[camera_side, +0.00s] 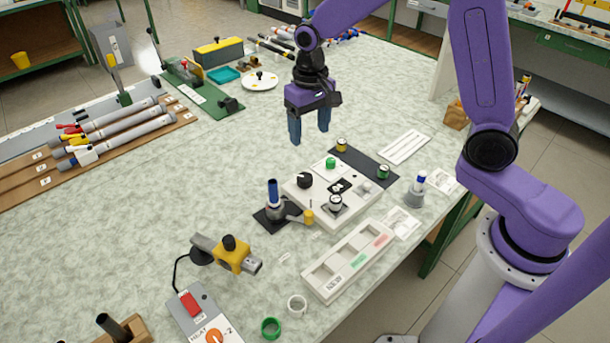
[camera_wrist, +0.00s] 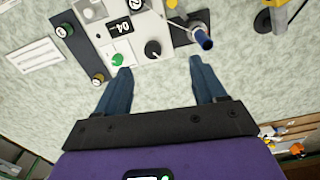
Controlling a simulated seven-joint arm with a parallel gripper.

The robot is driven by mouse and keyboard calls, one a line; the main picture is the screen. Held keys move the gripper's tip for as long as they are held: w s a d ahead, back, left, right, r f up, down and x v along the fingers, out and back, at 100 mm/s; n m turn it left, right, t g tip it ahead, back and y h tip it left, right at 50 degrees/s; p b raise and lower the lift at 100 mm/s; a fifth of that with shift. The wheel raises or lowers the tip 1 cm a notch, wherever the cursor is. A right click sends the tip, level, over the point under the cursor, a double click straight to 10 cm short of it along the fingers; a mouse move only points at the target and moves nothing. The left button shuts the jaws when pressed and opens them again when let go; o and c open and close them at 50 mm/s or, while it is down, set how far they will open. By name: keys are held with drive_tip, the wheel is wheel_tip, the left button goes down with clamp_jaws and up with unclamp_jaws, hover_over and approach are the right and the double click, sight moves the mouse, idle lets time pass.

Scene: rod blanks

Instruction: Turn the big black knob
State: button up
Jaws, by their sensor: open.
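The big black knob (camera_side: 305,181) sits on the left corner of the top of a white control box (camera_side: 349,211). In the wrist view the black knob (camera_wrist: 153,48) shows near the top centre, on the edge of the box nearest my fingers. My gripper (camera_side: 310,137) hangs fingers-down above the table, behind and above the box. In the wrist view my gripper (camera_wrist: 160,75) has its two blue fingers wide apart with nothing between them. The knob lies beyond the fingertips, apart from them. A green button (camera_side: 331,163) and a small dark display (camera_side: 340,186) share the box top.
A stand with a blue-topped post (camera_side: 273,192) is close left of the box. A dark strip with jars (camera_side: 363,167) lies behind it, and a white sorting tray (camera_side: 348,262) in front. A yellow-and-grey clamp (camera_side: 232,255) stands front left.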

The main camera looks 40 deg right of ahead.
sight(305, 177)
drive_tip(key=w+d+f+m, duration=0.3)
drive_tip(key=w, duration=0.2)
wheel_tip(305, 177, down, 17)
drive_tip(key=shift+d+f, duration=0.1)
idle(0.5)
drive_tip(key=c, duration=1.1)
drive_tip(key=shift+o, duration=0.2)
